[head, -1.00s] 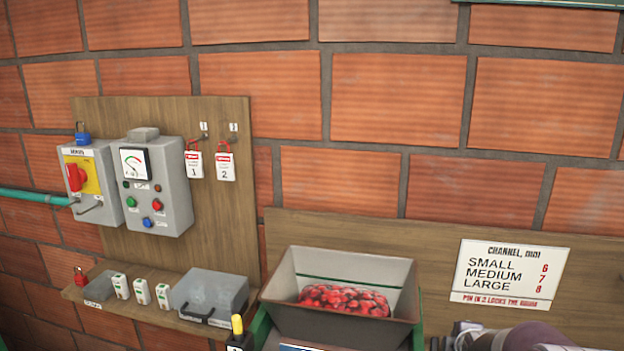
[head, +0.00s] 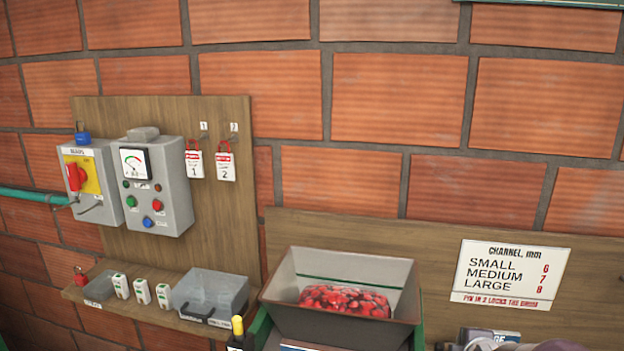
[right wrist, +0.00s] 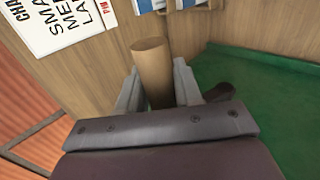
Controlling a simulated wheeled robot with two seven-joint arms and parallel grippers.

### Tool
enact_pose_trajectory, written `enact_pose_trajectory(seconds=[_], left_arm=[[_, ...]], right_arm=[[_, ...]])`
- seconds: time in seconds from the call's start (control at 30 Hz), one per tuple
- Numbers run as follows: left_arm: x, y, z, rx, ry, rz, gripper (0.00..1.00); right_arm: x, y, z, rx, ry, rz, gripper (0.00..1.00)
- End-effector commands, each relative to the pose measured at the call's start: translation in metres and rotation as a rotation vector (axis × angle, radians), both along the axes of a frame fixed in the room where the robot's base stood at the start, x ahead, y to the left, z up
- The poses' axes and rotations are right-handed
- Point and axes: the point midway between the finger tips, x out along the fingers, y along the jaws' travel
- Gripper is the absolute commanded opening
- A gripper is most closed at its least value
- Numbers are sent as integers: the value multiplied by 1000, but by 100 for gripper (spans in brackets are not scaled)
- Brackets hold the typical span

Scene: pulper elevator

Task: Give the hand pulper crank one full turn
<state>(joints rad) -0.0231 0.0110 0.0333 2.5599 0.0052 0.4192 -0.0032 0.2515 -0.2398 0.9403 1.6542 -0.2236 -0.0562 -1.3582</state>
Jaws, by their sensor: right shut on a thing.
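In the right wrist view, my right gripper (right wrist: 157,88) is shut on a wooden, round crank handle (right wrist: 151,60), with one finger on each side of it. The handle sticks out beyond the fingers; the rest of the crank is hidden. In the head view, the pulper's grey hopper (head: 283,278) holds red cherries (head: 344,301). Only part of my right arm shows at the bottom right edge of the head view. My left gripper is not in view.
A green surface (right wrist: 265,90) lies right of the handle in the wrist view. The channel sign (head: 510,274) is on the back board. A control box (head: 158,185), a switch box (head: 92,182) and a shelf with a clear bin (head: 210,295) are at left.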

Motion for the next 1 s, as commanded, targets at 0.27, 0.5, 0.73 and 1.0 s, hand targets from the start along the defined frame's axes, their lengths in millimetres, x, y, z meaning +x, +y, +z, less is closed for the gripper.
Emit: enact_pose_trajectory(seconds=[0.27, 0.5, 0.73, 1.0], left_arm=[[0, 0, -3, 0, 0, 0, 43], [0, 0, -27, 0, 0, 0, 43], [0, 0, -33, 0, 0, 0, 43], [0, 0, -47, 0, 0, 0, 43]], right_arm=[[-16, 4, -13, 7, 31, 1, 10], [-36, 8, -27, 7, 32, 1, 10], [-50, 10, -24, 6, 30, 1, 10], [-59, 12, -33, 5, 25, -1, 10]])
